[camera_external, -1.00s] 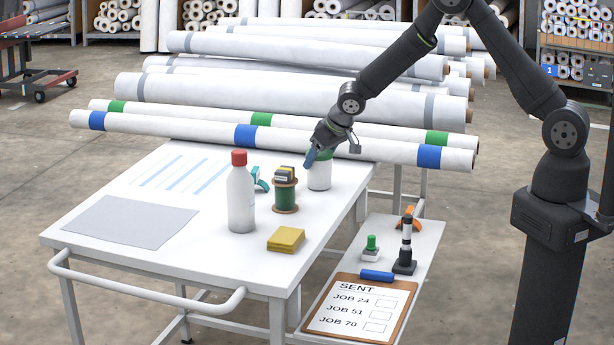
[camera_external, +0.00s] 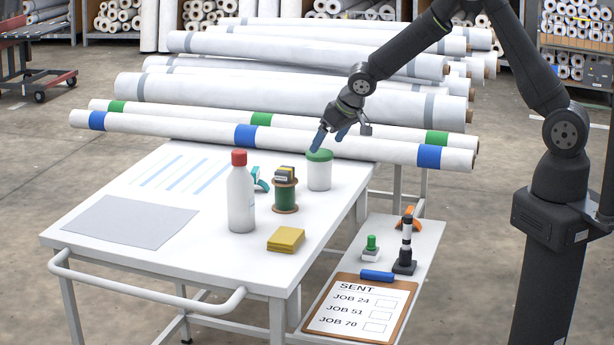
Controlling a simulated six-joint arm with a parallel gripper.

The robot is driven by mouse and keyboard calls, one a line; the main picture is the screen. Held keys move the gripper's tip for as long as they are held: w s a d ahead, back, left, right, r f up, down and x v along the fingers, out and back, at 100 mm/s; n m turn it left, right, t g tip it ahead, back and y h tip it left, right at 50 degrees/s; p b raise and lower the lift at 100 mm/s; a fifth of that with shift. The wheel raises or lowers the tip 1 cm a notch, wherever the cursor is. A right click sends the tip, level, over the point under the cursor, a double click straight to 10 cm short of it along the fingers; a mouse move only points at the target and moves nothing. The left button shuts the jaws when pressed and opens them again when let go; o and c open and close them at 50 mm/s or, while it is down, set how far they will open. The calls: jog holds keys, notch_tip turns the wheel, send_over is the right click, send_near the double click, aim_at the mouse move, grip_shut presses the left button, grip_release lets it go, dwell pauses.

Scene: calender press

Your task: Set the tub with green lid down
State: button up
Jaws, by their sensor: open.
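The tub with green lid (camera_external: 319,174) is white and stands upright on the white table (camera_external: 175,252), near its far right corner. My gripper (camera_external: 330,143) is open just above the tub, with its two blue fingertips apart. One fingertip overlaps the green lid in the picture; I cannot tell whether it touches. Nothing is held between the fingers.
Left of the tub stand a green spool (camera_external: 285,197) with a small block on top, a teal item (camera_external: 260,180) and a white bottle with red cap (camera_external: 241,197). A yellow pad (camera_external: 286,239) lies in front. White rolls (camera_external: 200,128) lie behind. A lower side shelf holds a clipboard (camera_external: 361,307).

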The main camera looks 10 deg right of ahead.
aim_at(345, 155)
jog(key=v, duration=0.5)
jog(key=shift+s+r, duration=0.15)
jog(key=shift+r, duration=0.15)
jog(key=x, duration=1.2)
jog(key=shift+d, duration=0.1)
jog(key=shift+r, duration=1.05)
